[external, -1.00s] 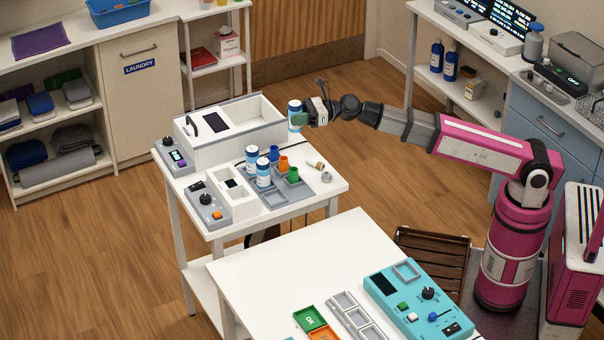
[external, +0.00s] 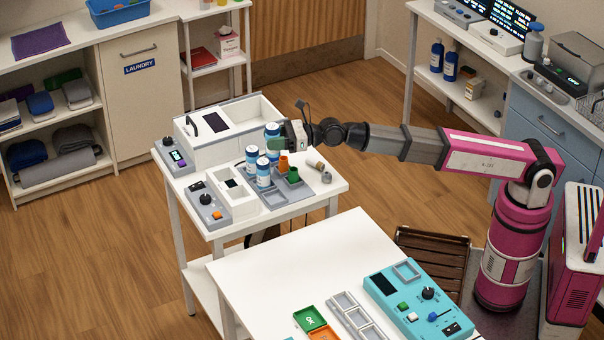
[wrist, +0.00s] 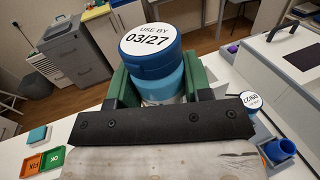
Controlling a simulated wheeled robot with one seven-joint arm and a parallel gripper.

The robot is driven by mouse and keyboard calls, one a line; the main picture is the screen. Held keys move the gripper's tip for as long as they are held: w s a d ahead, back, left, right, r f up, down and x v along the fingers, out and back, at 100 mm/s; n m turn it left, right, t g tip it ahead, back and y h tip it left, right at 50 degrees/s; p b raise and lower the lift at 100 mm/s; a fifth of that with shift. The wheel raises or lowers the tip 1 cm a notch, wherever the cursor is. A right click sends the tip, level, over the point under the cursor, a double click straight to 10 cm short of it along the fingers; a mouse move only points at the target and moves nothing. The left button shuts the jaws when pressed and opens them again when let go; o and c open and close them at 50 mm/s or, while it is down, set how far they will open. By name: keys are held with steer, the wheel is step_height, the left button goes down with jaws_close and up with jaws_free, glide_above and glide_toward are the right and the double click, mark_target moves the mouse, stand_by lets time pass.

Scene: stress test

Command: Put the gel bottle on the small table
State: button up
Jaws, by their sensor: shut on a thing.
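My gripper (external: 278,144) is shut on a bottle with a blue lid (external: 272,128). In the wrist view the bottle (wrist: 155,65) stands upright between green finger pads, and its lid reads "USE BY 03/27". Its lower part is hidden there. In the external view it is over or just above the tray area of the white cart-like table (external: 325,190); whether it touches anything cannot be told. Two similar bottles (external: 252,158) (external: 263,172) stand just left and in front of it. A nearer white table (external: 290,250) has a large bare top.
The grey tray (external: 273,198) also bears an orange cup (external: 283,164) and a green cup (external: 292,174). A white bin unit (external: 210,152) stands behind. A tan roll (external: 315,164) lies at right. A turquoise control panel (external: 420,302) and small trays (external: 355,316) occupy the nearer table's front.

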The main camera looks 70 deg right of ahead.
steer(key=shift+d+f, duration=0.1)
steer(key=shift+f, duration=8.4)
steer(key=shift+f, duration=0.3)
steer(key=o, duration=1.1)
steer(key=shift+s, duration=0.15)
steer(key=v, duration=1)
steer(key=shift+s+d, duration=0.15)
steer(key=shift+s, duration=0.1)
